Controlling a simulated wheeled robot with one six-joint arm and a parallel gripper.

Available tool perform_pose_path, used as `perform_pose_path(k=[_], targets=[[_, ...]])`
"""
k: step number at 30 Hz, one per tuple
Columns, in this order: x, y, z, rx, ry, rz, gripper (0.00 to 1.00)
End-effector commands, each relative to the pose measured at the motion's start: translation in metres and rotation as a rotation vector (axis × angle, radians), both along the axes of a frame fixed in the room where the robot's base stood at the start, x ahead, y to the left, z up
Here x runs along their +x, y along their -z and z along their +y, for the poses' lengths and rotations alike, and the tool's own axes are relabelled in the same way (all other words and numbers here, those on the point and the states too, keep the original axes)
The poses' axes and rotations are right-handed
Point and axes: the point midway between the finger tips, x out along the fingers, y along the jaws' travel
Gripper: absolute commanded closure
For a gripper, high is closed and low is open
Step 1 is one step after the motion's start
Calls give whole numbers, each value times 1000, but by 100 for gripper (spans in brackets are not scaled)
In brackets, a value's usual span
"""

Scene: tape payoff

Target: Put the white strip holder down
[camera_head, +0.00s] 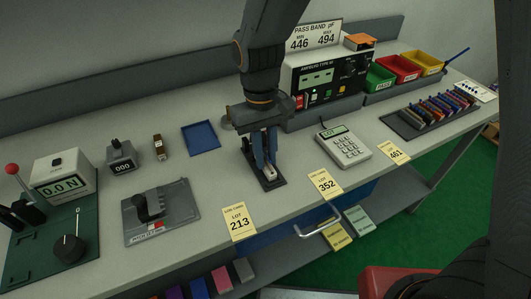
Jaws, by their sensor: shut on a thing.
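My gripper (265,162) points straight down over the middle of the bench, with its blue fingers close together. It is shut on a small whitish piece, the white strip holder (268,173), of which only a little shows between and below the fingertips. The holder is at a dark rectangular base (279,184) on the bench. The fingers hide most of it, and I cannot tell whether it touches the base.
Yellow lot cards (239,222) line the front edge. A tester (325,85) stands behind. Bare bench (215,180) shows left of my gripper.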

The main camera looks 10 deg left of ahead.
Motion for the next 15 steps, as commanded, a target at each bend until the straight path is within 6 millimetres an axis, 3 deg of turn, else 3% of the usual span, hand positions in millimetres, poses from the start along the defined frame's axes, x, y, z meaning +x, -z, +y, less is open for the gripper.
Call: perform_pose_path(k=[9,10,12,15], targets=[[0,3,0,-1,0,1,100],[0,3,0,0,0,0,78],[0,2,0,0,0,0,67],[0,2,0,0,0,0,65]])
